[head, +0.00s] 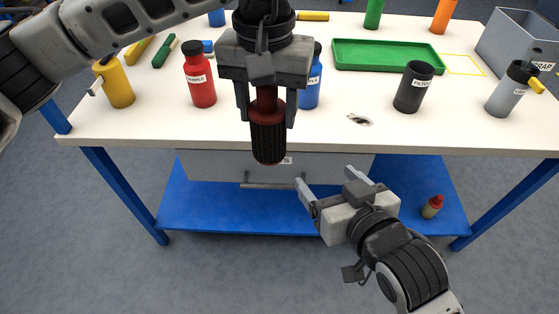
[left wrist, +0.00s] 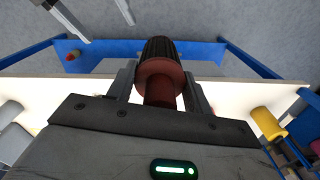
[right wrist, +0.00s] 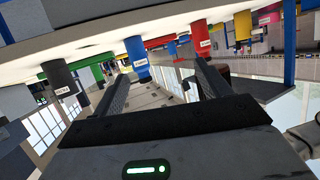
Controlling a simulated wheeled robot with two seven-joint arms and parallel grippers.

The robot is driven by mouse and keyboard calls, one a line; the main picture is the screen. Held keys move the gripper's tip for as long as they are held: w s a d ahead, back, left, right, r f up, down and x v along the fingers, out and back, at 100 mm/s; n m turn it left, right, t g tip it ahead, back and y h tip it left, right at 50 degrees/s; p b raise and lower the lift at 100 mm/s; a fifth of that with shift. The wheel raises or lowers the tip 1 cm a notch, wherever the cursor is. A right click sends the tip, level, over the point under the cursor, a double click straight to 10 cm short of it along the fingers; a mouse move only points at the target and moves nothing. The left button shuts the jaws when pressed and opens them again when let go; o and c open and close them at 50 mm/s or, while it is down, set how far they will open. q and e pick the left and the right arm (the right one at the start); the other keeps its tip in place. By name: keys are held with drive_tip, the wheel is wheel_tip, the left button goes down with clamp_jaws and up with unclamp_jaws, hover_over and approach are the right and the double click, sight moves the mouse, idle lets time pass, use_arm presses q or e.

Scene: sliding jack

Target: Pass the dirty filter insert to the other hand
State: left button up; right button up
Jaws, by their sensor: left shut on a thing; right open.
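The dirty filter insert (head: 268,141) has a dark ribbed body and a dark red collar and stem. It hangs ribbed end down in front of the table's front edge. My left gripper (head: 267,118) is shut on its red stem; the insert also shows between the fingers in the left wrist view (left wrist: 160,70). My right gripper (head: 327,180) is open and empty, lower and to the right of the insert, apart from it. Its fingers point up toward the table. In the right wrist view nothing is between its fingers (right wrist: 160,85).
On the white table (head: 335,123) stand a dark filter cup (head: 414,88), red bottle (head: 200,75), blue bottle (head: 310,88), yellow cylinder (head: 116,83), grey bottle (head: 507,93), green tray (head: 388,56) and grey bin (head: 515,45). A drawer handle (head: 270,186) and blue shelf (head: 205,205) are below.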

drive_tip(key=shift+n+g+y, duration=0.3)
drive_tip(key=shift+g+y, duration=0.1)
drive_tip(key=shift+y, duration=0.2)
drive_tip(key=a+r, duration=0.2)
drive_tip(key=s+a+r, duration=0.1)
drive_tip(key=a+r, duration=0.5)
drive_tip(key=shift+s+r, duration=0.1)
drive_tip(key=shift+s, duration=0.1)
drive_tip(key=m+h, duration=0.1)
drive_tip(key=h, duration=0.2)
approach(269, 143)
drive_tip(key=shift+t, duration=0.4)
drive_tip(key=x, duration=1.2)
drive_tip(key=shift+w+a+f, duration=0.15)
drive_tip(key=shift+w+f, duration=0.05)
drive_tip(key=shift+f, duration=0.3)
